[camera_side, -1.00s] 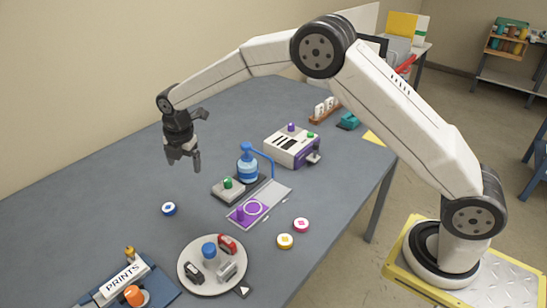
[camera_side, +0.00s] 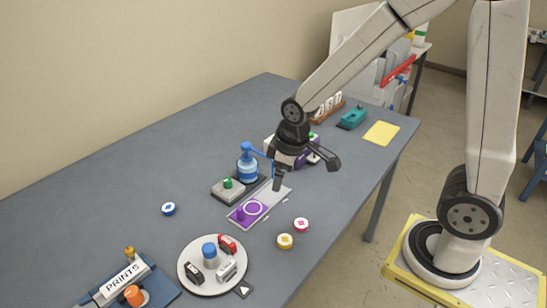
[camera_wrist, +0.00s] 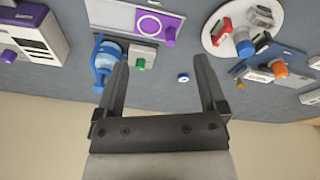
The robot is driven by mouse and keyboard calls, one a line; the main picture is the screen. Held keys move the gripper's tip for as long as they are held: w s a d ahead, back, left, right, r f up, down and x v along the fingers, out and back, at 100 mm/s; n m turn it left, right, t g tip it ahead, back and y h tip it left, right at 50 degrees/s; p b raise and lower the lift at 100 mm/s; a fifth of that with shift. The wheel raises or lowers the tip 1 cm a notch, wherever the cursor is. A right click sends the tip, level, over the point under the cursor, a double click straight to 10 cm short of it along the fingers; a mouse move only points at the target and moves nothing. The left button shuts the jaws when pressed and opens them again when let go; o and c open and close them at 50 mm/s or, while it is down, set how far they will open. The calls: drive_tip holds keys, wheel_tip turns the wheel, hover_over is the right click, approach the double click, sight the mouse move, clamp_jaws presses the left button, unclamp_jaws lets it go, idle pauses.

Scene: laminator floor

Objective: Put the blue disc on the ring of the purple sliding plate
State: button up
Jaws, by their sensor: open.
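The blue disc (camera_side: 168,208), a small round piece with a white and blue top, lies flat on the table left of the plate. It also shows in the wrist view (camera_wrist: 183,77), beyond and between the fingers. The purple sliding plate (camera_side: 237,221) has a pale ring (camera_side: 252,208) and a purple knob (camera_side: 240,214). The ring looks empty, and it also shows in the wrist view (camera_wrist: 150,25). My gripper (camera_side: 304,172) is open and empty, raised above the table near the far end of the plate's track. Its fingers also show in the wrist view (camera_wrist: 161,62).
A blue pump bottle (camera_side: 247,168) and a green-button block (camera_side: 228,188) stand beside the track. The purple-white machine (camera_side: 278,148) is partly hidden behind my gripper. Pink (camera_side: 301,224) and yellow (camera_side: 285,241) discs lie right. A round tray (camera_side: 190,256) stands in front. Table around the blue disc is clear.

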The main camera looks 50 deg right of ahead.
drive_tip(key=s+d+f+m, duration=0.1)
drive_tip(key=s+m, duration=0.3)
drive_tip(key=s, duration=0.2)
drive_tip(key=shift+s+d, duration=0.15)
drive_tip(key=shift+s, duration=0.2)
drive_tip(key=shift+o, duration=0.5)
drive_tip(key=m+t+y, duration=0.1)
drive_tip(key=m+y, duration=0.7)
drive_tip(key=m, duration=1.4)
approach(169, 209)
drive_tip(key=shift+d+f, duration=0.15)
drive_tip(key=shift+w+f+m, duration=0.2)
drive_tip(key=shift+w+m, duration=0.2)
drive_tip(key=shift+w, duration=0.05)
drive_tip(key=shift+x, duration=1.35)
drive_tip(key=shift+a, duration=0.2)
